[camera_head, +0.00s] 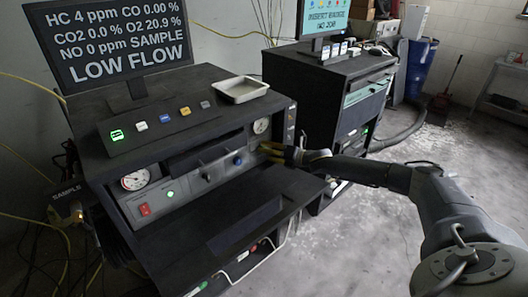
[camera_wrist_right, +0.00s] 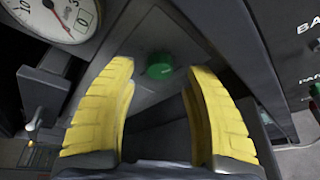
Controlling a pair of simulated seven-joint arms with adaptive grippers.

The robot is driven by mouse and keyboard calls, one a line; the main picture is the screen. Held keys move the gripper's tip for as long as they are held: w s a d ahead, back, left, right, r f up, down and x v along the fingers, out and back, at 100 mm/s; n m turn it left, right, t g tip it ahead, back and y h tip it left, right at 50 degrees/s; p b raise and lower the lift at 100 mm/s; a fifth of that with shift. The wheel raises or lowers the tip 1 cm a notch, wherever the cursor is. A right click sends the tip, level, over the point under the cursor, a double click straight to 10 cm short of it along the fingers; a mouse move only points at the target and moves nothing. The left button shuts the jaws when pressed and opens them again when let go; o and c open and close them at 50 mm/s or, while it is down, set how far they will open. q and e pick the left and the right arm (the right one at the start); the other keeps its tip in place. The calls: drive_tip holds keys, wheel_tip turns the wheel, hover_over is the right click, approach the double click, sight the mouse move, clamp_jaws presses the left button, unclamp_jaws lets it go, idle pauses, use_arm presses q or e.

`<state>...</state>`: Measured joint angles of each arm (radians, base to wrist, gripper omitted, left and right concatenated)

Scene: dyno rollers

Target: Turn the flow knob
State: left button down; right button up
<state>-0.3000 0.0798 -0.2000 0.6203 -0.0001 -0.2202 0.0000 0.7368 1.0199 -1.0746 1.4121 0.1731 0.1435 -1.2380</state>
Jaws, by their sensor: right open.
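A round green knob (camera_wrist_right: 160,66) sits on the grey panel in the right wrist view, below a dial gauge. No label on it can be read, so I cannot tell if it is the flow knob. My right gripper (camera_head: 270,151) is at the right end of the cabinet's front panel, below the right gauge (camera_head: 261,126). In the wrist view its yellow fingers (camera_wrist_right: 163,72) are open, with the green knob seen between their tips; contact cannot be told. In the head view the gripper hides this spot. My left gripper is not in view.
A blue knob (camera_head: 237,160) and a red switch (camera_head: 145,209) are on the same panel. A monitor (camera_head: 110,45) reading LOW FLOW and a white tray (camera_head: 241,90) stand on the cabinet. A shelf (camera_head: 245,220) juts out below the panel. A second cabinet (camera_head: 320,80) stands behind.

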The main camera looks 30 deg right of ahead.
drive_tip(key=shift+x, duration=0.95)
drive_tip(key=shift+c, duration=0.2)
clamp_jaws()
